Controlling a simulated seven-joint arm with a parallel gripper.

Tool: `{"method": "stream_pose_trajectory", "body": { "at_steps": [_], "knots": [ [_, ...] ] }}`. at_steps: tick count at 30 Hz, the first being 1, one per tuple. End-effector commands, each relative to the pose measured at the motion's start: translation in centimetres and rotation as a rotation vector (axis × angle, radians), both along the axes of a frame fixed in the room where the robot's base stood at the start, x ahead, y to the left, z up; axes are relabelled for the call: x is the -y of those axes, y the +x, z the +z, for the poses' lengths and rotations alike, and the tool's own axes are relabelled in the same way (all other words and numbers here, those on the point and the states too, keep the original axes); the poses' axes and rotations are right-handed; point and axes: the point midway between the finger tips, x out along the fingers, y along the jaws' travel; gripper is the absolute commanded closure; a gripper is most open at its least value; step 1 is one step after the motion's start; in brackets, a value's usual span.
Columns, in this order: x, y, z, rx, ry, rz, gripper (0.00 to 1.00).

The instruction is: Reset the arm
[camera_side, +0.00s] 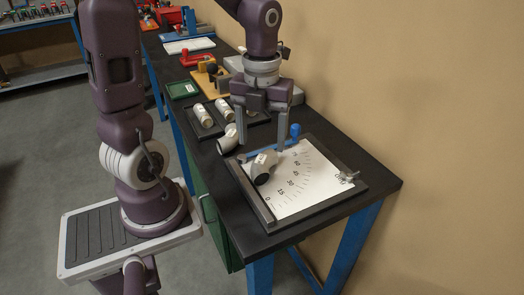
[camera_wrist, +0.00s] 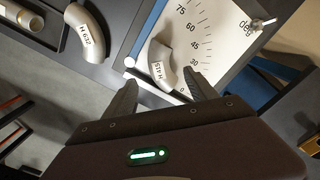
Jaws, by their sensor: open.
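My gripper (camera_side: 262,144) is open and points down above the left part of a white angle-scale board (camera_side: 300,195). A grey pipe elbow (camera_side: 262,168) with a label lies on the board, below and in front of the fingers. In the wrist view the same elbow (camera_wrist: 160,65) shows just beyond the gap between my open fingertips (camera_wrist: 161,76). Nothing is seen held, and the elbow looks apart from the fingers, though the exact height gap is hard to tell.
A second elbow (camera_side: 228,140), labelled in the wrist view (camera_wrist: 88,35), lies left of the board. A dark tray (camera_side: 258,118) holds pipe pieces. A blue handle (camera_side: 295,131) stands at the board's back edge. The wall is close on the right. The bench's front corner is clear.

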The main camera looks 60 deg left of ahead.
Motion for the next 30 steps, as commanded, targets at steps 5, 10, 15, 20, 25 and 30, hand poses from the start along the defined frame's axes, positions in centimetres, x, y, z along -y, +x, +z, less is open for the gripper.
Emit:
{"method": "stream_pose_trajectory", "body": {
  "at_steps": [5, 10, 15, 20, 25, 30],
  "knots": [
    [1.0, -0.8, 2.2, 0.053, 0.028, 0.239, 0.34],
    [3.5, -3.5, 5.5, 0.219, -0.016, 0.935, 0.34],
    [5.6, -6.7, 7.8, 0.324, -0.243, 1.640, 0.34],
    [6.7, -9.0, 8.8, 0.290, -0.477, 2.102, 0.34],
    [7.1, -9.9, 9.0, 0.241, -0.576, 2.286, 0.34],
    [7.1, -9.9, 9.0, 0.238, -0.579, 2.297, 0.34]
  ]
}}
